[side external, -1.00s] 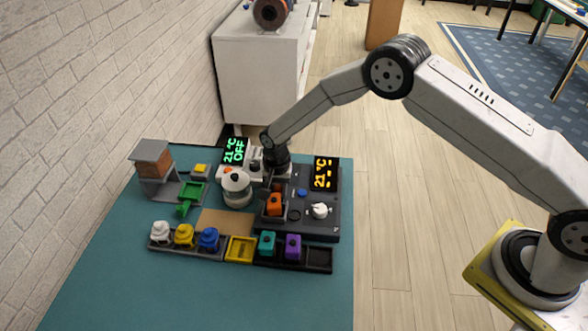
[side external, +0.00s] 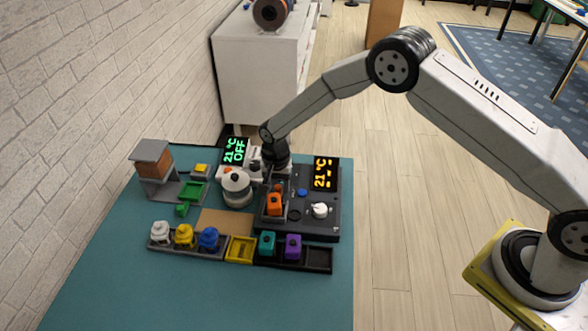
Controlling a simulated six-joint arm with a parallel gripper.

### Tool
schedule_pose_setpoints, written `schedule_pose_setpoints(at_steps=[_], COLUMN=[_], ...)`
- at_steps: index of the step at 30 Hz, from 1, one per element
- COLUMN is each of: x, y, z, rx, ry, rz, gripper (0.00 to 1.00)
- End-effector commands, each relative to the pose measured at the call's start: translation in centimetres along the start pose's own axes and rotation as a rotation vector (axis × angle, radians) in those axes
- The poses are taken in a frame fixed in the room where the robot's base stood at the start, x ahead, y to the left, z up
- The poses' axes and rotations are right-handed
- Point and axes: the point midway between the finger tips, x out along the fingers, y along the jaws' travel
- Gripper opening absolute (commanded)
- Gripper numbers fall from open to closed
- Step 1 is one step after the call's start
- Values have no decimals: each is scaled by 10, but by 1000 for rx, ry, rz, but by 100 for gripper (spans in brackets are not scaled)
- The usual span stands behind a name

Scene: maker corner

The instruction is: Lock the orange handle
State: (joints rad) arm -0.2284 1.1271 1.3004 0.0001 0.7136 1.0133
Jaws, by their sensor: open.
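The orange handle (side external: 274,204) stands on the left part of a dark panel (side external: 331,226), on the right side of the teal table. My gripper (side external: 268,184) points down just behind the orange handle. Its jaws are open, but the fingers are small, dark and partly lost against the panel. I cannot tell whether a finger touches the handle. I see nothing held. Whether the handle's latch is engaged is too small to tell.
The panel carries a display (side external: 325,173), a white knob (side external: 320,210) and a blue button (side external: 302,193). A white pot (side external: 237,188) stands close left of my gripper. A rack (side external: 318,259) with teal and purple pieces lies in front. The teal table's (side external: 130,285) front left is clear.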

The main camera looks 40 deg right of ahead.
Motion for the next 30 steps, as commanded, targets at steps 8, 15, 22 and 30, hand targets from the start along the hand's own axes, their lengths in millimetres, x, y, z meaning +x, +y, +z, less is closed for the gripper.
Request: schedule_pose_setpoints(at_steps=[8, 15, 22, 30], x=[-17, -30, -43, -53], y=[0, 0, 0, 0], z=[0, 0, 0, 0], rx=[0, 0, 0, 0], ry=[0, 0, 0, 0], rz=[0, 0, 0, 0], gripper=[53, 53, 53, 53])
